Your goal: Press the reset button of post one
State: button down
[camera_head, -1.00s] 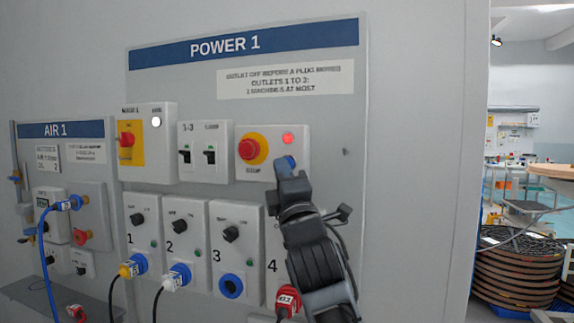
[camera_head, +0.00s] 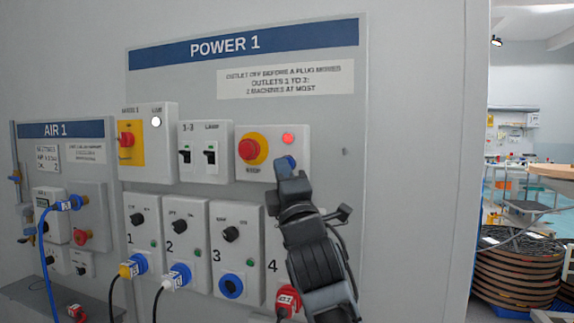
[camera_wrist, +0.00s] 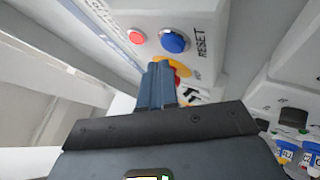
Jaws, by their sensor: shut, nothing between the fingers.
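The blue reset button (camera_wrist: 175,41) sits beside the word RESET in the wrist view. In the head view the blue button (camera_head: 291,162) is partly hidden behind my gripper (camera_head: 284,168), on the white stop box (camera_head: 258,173) of the POWER 1 panel. My gripper is shut and empty, its fingers (camera_wrist: 158,72) close together near the button. In the wrist view the tips appear just below and left of the button; I cannot tell whether they touch the box. A lit red lamp (camera_head: 288,139) is above the button.
A red stop button (camera_head: 248,149) on a yellow ring is left of the reset button. Breaker switches (camera_head: 198,155) and outlet boxes (camera_head: 190,225) with plugs are close by. The AIR 1 panel (camera_head: 60,130) is further left. Coiled rolls (camera_head: 520,270) stand at right.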

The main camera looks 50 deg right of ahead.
jog(key=shift+d+r, duration=0.1)
jog(key=shift+d, duration=0.1)
jog(key=shift+w+d+p, duration=0.15)
jog(key=shift+d+p, duration=0.05)
jog(key=shift+p, duration=0.15)
jog(key=shift+w+d+p, duration=0.1)
jog(key=shift+d+p, duration=0.2)
jog(key=shift+d, duration=0.1)
dwell(0.6)
jog(key=shift+a, duration=0.1)
jog(key=shift+s+a, duration=0.25)
jog(key=shift+a, duration=0.4)
jog(key=shift+a, duration=0.1)
jog(key=shift+s+a+b, duration=0.3)
jog(key=shift+a, duration=0.45)
jog(key=shift+s+a+b, duration=0.25)
jog(key=shift+a, duration=0.5)
jog(key=shift+s+a+b, duration=0.3)
jog(key=shift+a, duration=0.45)
jog(key=shift+f, duration=0.2)
